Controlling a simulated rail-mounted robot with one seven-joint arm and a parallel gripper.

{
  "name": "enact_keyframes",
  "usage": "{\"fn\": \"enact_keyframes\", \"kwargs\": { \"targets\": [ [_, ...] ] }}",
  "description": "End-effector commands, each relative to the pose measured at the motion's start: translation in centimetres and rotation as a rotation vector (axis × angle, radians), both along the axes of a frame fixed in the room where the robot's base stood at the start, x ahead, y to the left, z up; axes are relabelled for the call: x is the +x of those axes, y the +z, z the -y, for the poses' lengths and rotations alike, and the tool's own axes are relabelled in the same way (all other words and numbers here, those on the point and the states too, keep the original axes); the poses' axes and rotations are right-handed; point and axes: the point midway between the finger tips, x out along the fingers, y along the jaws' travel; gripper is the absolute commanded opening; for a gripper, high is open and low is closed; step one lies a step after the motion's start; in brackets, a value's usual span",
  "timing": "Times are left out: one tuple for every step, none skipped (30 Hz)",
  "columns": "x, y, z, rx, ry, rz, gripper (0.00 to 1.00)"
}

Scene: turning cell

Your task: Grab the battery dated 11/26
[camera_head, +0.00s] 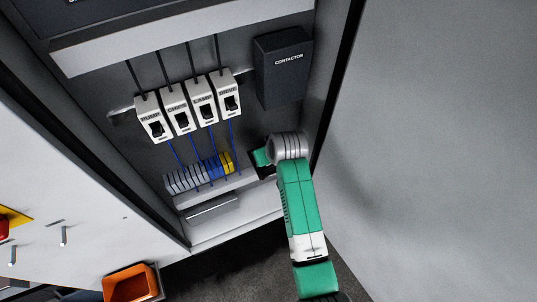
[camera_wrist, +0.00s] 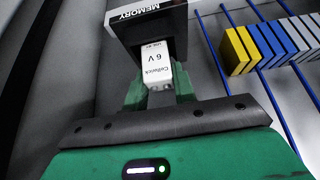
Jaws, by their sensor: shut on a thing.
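A white battery (camera_wrist: 157,72) marked "Cellwick" and "6 V" shows in the wrist view, its lettering upside down. Its far end is at the open underside of a dark box (camera_wrist: 146,18) labelled "MEMORY". Small print starts near that end, but no date is readable. My gripper (camera_wrist: 160,94) is shut on the battery, with a green finger on either side. In the head view my green arm reaches into the cabinet's lower right, and my gripper (camera_head: 262,158) is partly hidden there. The battery cannot be made out in that view.
Several breakers (camera_head: 190,104) hang left of my arm, with blue wires running to a terminal row (camera_head: 199,174). A contactor box (camera_head: 283,66) is above my gripper. The cabinet's right wall is close to my arm. An orange bin (camera_head: 131,284) stands at lower left.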

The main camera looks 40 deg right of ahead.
Motion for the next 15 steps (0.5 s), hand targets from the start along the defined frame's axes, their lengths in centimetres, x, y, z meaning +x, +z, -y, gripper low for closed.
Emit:
{"fn": "enact_keyframes", "kwargs": {
  "targets": [
    [0.1, 0.3, 0.0, -0.001, 0.000, 0.002, 0.02],
    [0.1, 0.6, 0.0, -0.001, 0.000, 0.002, 0.02],
    [0.1, 1.0, 0.1, -0.002, 0.000, 0.003, 0.02],
    [0.1, 1.4, 0.1, -0.002, 0.000, 0.003, 0.02],
    [0.1, 1.8, 0.0, -0.002, 0.000, 0.003, 0.02],
    [0.1, 2.5, 0.1, -0.003, 0.000, 0.004, 0.02],
    [0.1, 3.0, 0.1, -0.002, 0.000, 0.003, 0.02],
    [0.1, 3.5, 0.1, -0.003, 0.000, 0.004, 0.02],
    [-0.8, 3.3, -0.5, 0.000, 0.000, 0.000, 0.02],
    [-1.3, 3.3, -0.8, -0.001, 0.000, 0.001, 0.02],
    [-1.9, 3.4, -1.1, -0.001, 0.000, 0.000, 0.02],
    [-2.7, 3.5, -1.6, -0.001, 0.000, 0.000, 0.02],
    [-3.3, 3.5, -2.0, 0.000, 0.000, 0.001, 0.02],
    [-3.9, 3.6, -2.4, 0.000, 0.000, 0.000, 0.02],
    [-4.9, 3.7, -3.0, -0.002, 0.000, 0.000, 0.02]
  ]
}}
